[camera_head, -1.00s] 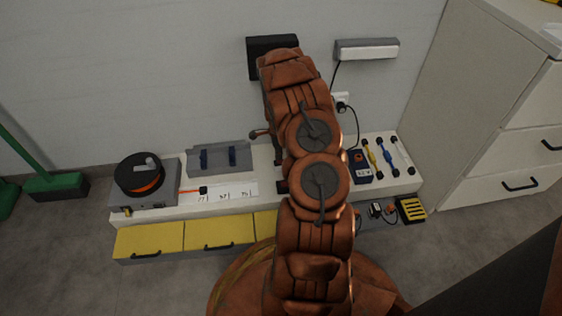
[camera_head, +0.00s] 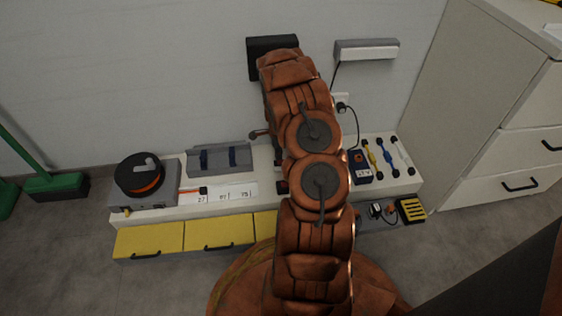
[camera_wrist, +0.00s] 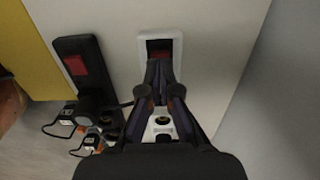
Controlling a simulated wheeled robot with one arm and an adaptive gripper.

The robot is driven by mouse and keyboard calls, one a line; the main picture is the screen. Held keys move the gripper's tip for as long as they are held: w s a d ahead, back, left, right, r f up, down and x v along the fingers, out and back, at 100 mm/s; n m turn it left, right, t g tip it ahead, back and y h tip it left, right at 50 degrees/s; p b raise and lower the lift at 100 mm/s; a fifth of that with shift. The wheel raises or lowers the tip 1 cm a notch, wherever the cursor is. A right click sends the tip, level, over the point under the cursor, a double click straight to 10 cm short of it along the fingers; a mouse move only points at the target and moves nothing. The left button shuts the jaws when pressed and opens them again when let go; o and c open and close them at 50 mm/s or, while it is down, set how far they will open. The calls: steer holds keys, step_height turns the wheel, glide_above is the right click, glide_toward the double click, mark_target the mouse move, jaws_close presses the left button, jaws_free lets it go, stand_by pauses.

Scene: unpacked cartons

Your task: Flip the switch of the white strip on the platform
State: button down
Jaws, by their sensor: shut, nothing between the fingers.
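The white strip (camera_wrist: 177,45) lies on the platform in the wrist view, with a dark red switch (camera_wrist: 160,45) at its far end. My gripper (camera_wrist: 158,66) is shut and empty, its fingertips over the near edge of that switch. I cannot tell whether they touch it. My fingers cover the middle of the strip; a socket shows between them. In the head view, my arm hides the gripper and the white strip. The platform (camera_head: 210,209) is the low white bench along the wall.
A black strip (camera_wrist: 92,88) with a bright red switch (camera_wrist: 75,65) lies left of the white one. Plugs and cables (camera_wrist: 85,130) are at lower left. In the head view, a cord reel (camera_head: 139,175) stands left, small tools (camera_head: 387,158) right, and a white cabinet (camera_head: 480,110) beyond.

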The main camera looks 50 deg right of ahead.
mark_target(279, 162)
steer(key=shift+f+b, duration=0.3)
steer(key=shift+f, duration=0.85)
stand_by(1.0)
steer(key=shift+r+p, duration=1.15)
steer(key=shift+r, duration=2.35)
steer(key=shift+r, duration=0.1)
steer(key=s+a+r+n+p, duration=0.3)
steer(key=a+r+p, duration=0.5)
steer(key=r, duration=0.8)
steer(key=s+a+r+n+g+p, duration=0.1)
steer(key=a+r+n+p, duration=0.55)
steer(key=r, duration=0.95)
steer(key=s+a+r+n+p, duration=0.25)
steer(key=a+r+p, duration=0.65)
steer(key=r, duration=0.7)
steer(key=s+a+r+n+p, duration=0.7)
steer(key=s+r+p, duration=0.3)
steer(key=r, duration=0.4)
steer(key=s+a+r+n+p, duration=0.7)
steer(key=s+a+r+p, duration=0.2)
steer(key=r, duration=0.5)
steer(key=s+p, duration=0.2)
steer(key=s, duration=0.1)
steer(key=shift+a+r+g, duration=0.2)
steer(key=shift+r+g, duration=0.1)
steer(key=shift+g, duration=0.1)
